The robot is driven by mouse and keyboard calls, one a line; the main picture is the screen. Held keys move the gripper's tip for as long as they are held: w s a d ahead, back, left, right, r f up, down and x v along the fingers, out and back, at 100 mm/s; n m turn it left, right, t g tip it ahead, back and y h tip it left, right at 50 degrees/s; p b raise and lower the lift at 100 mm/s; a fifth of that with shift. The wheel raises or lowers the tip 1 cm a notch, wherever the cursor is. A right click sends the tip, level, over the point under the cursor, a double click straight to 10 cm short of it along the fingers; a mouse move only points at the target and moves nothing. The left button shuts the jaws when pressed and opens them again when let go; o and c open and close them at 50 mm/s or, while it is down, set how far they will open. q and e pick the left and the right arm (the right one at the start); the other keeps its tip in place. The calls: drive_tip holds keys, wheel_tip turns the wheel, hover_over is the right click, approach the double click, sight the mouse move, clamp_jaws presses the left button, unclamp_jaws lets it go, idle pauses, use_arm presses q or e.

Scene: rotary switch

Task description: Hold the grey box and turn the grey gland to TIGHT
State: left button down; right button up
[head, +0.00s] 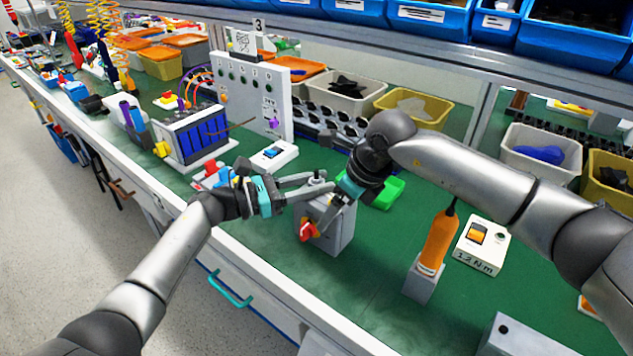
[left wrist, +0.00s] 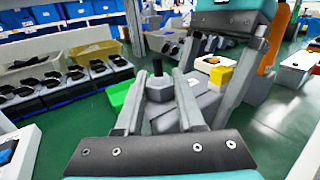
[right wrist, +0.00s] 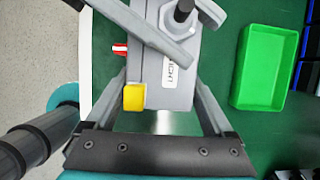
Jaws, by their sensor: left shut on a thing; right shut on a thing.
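The grey box (head: 340,232) stands upright on the green bench, with a red knob (head: 307,230) on its front. The right wrist view shows the box (right wrist: 178,85) with a partly hidden printed label, read as TIGHT, and a yellow block (right wrist: 143,96). The grey gland (left wrist: 158,88) rises from the top of the box, with a dark stem. My left gripper (head: 318,183) reaches in from the left and is shut on the gland, one finger each side. My right gripper (right wrist: 160,75) is shut on the box, one finger each side; the fingers partly hide it.
A green tray (head: 385,192) lies just behind the box. An orange tool (head: 437,240) in a grey stand and a white switch box (head: 482,246) are to the right. A white panel (head: 250,95) and battery-like block (head: 195,135) stand at left. The bench front is clear.

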use_arm(q)
drive_tip(key=shift+w+f+m+g+h, duration=0.1)
drive_tip(key=shift+f+m+g+h, duration=0.1)
drive_tip(key=shift+m+g, duration=0.5)
drive_tip(key=shift+f+m+g+h, duration=0.15)
drive_tip(key=shift+m+g, duration=0.25)
drive_tip(key=shift+g, duration=0.5)
drive_tip(key=shift+r+m+g, duration=0.1)
drive_tip(key=shift+m+g, duration=0.2)
drive_tip(key=shift+g, duration=0.2)
drive_tip(key=c, duration=0.8)
unclamp_jaws()
drive_tip(key=shift+h, duration=0.25)
drive_tip(key=shift+o, duration=1.4)
drive_tip(key=shift+r, duration=0.15)
drive_tip(key=s+a, duration=0.1)
drive_tip(key=a, duration=0.6)
drive_tip(key=shift+s+a, duration=0.15)
drive_tip(key=shift+a, duration=0.1)
